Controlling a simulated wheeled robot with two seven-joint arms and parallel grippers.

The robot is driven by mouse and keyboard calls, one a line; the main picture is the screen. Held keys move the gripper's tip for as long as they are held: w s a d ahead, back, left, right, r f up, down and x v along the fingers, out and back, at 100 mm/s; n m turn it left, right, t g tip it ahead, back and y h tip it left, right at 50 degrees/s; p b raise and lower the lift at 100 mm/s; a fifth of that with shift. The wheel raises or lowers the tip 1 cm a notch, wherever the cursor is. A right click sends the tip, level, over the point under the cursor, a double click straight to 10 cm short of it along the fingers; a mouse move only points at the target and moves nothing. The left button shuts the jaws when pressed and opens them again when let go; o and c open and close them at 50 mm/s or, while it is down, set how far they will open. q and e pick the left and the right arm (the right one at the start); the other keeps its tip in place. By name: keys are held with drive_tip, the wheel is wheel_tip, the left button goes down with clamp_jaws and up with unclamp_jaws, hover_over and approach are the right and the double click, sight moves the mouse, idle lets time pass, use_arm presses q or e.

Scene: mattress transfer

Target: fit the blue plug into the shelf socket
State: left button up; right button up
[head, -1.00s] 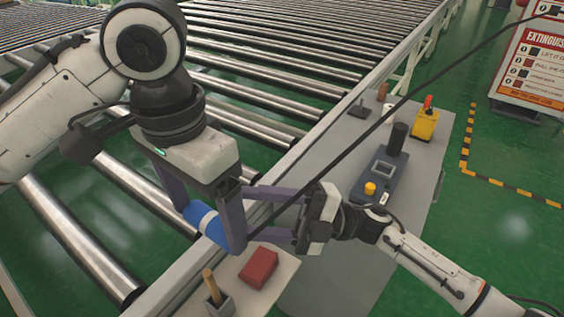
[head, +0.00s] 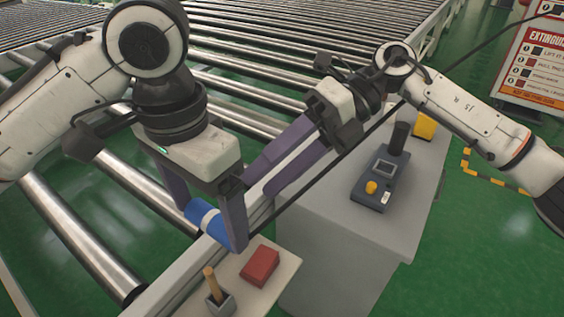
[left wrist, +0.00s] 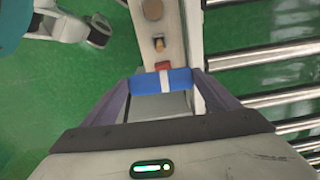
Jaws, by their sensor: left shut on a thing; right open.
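The blue plug (head: 203,217), a cylinder with a white band, is held between the purple fingers of my left gripper (head: 208,219), which is shut on it. It lies beside the conveyor edge, left of the small shelf (head: 245,298). In the left wrist view the plug (left wrist: 178,79) spans the two fingers, with the red block partly hidden beyond it. My right gripper (head: 262,186) is open and empty, just right of the left gripper.
The small shelf bears a red block (head: 260,265) and a grey holder (head: 220,305) with a wooden stick. A grey cabinet (head: 345,250) carries a dark device (head: 380,180) and a yellow item (head: 424,126). A roller conveyor (head: 75,235) fills the left. A black cable crosses between the arms.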

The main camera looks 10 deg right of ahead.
sight(216, 224)
drive_tip(key=x, duration=1)
drive_tip(key=shift+r, duration=0.1)
drive_tip(key=c, duration=0.9)
use_arm(q)
drive_tip(key=o, duration=0.7)
use_arm(e)
clamp_jaws()
use_arm(q)
drive_tip(key=o, duration=0.4)
drive_tip(key=r, duration=1.2)
drive_tip(key=shift+s+a, duration=0.15)
drive_tip(key=shift+s, duration=0.05)
